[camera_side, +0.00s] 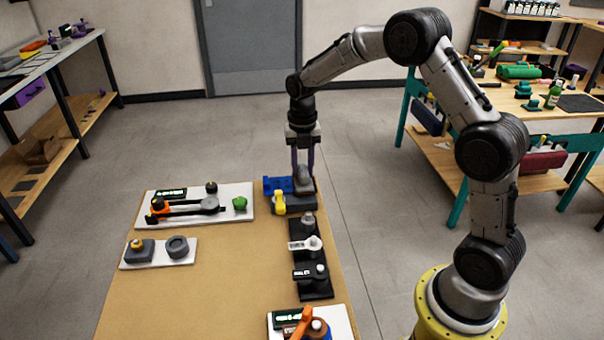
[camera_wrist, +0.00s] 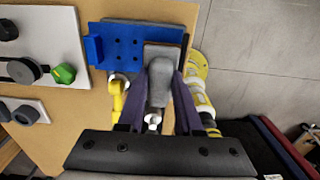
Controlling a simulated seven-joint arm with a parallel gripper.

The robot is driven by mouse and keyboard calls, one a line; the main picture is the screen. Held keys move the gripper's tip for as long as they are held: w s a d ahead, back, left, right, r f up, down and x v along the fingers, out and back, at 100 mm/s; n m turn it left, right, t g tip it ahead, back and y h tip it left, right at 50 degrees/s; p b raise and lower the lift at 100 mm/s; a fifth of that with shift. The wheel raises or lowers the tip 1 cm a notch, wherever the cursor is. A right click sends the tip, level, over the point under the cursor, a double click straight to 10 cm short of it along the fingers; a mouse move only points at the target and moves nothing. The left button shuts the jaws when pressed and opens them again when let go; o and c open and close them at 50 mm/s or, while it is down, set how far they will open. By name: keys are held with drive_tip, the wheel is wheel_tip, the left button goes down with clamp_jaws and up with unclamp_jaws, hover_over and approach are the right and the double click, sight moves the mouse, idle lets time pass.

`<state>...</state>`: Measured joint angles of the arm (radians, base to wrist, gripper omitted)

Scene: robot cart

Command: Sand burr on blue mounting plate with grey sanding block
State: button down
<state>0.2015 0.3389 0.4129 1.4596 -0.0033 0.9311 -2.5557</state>
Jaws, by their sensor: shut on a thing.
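The blue mounting plate (camera_side: 276,184) lies at the far right corner of the workbench. In the wrist view the plate (camera_wrist: 128,45) shows several dark holes and a raised blue block at its left edge. The grey sanding block (camera_side: 303,187) is at the plate's right side, and its grey handle (camera_wrist: 159,88) is between my fingers. My gripper (camera_side: 303,172) points down and is shut on this handle. The block seems to rest on the plate, but contact is not clear. A yellow clamp (camera_side: 279,203) stands at the plate's near edge. The burr cannot be made out.
White fixture boards (camera_side: 238,213) with black, orange and green parts lie to the left. Black fixtures (camera_side: 312,277) line the bench's right edge nearer the camera. The bench middle (camera_side: 220,290) is clear. A teal-legged table (camera_side: 590,110) stands at the right.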

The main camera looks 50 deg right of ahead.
drive_tip(key=shift+w+d+f, duration=0.3)
drive_tip(key=shift+w+d, duration=0.2)
drive_tip(key=shift+w+d+f, duration=0.25)
drive_tip(key=shift+w+d, duration=1.25)
drive_tip(key=shift+s+a+f, duration=0.1)
drive_tip(key=shift+s+a, duration=1.7)
drive_tip(key=shift+s, duration=0.05)
drive_tip(key=shift+w+d, duration=1.8)
drive_tip(key=shift+d, duration=0.05)
